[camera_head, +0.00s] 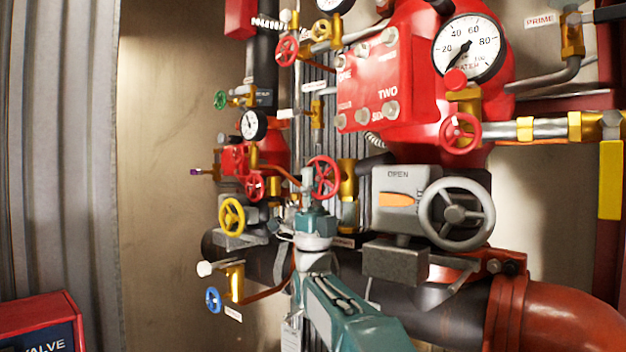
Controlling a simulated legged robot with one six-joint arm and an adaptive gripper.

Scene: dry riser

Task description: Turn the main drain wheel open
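No label reading main drain can be made out, so I cannot tell which wheel it is. A red handwheel (325,177) sits beside brass valve fittings at centre, just above the end of my teal arm. A yellow handwheel (231,216) is to its left. A large grey handwheel (457,214) is on a grey gearbox (400,190) marked OPEN, with an orange indicator. My arm reaches up from the bottom centre towards the red handwheel. My gripper's fingers cannot be made out clearly, and contact with any wheel cannot be judged.
A red valve body (385,75) marked TWO carries a gauge (469,48) and a smaller red wheel (460,132). A blue wheel (213,300) is low left, a green one (220,100) higher. A red box (42,318) stands bottom left. Dark and red pipes cross the lower right.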

